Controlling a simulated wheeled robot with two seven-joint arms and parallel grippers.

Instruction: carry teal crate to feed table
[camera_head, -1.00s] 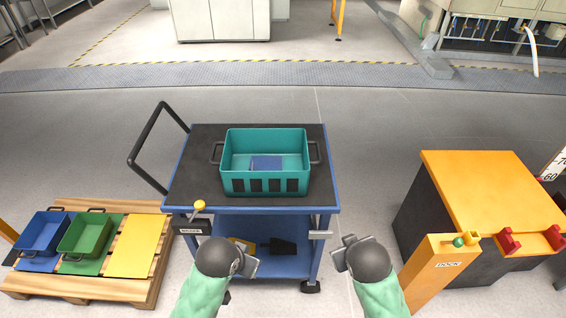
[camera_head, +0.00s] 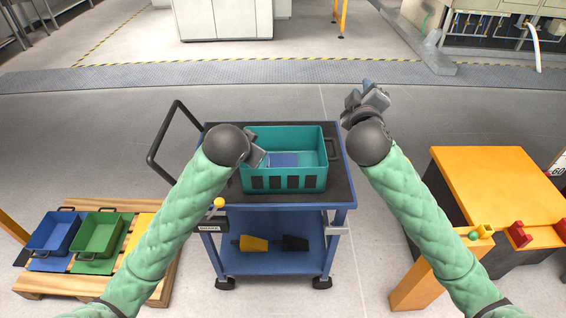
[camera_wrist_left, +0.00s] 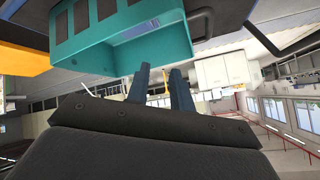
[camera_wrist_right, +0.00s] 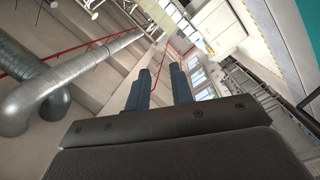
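The teal crate (camera_head: 286,184) sits upright on the black top of the blue cart (camera_head: 342,185), with a blue item inside. Its right handle shows; my left gripper covers its left handle. My left gripper (camera_head: 257,157) is at the crate's left end; whether it touches is unclear. In the left wrist view its fingers (camera_wrist_left: 160,88) are apart and empty, with the crate (camera_wrist_left: 150,45) beyond. My right gripper (camera_head: 372,95) is raised beyond the cart's right far corner, clear of the crate. Its fingers (camera_wrist_right: 160,90) are apart and empty. I cannot tell which surface is the feed table.
An orange-topped table (camera_head: 490,180) with red brackets and an orange post stands right of the cart. A pallet (camera_head: 60,285) with blue and green bins lies at left. The cart's black handle (camera_head: 165,135) rises at its left. Open floor lies beyond the cart.

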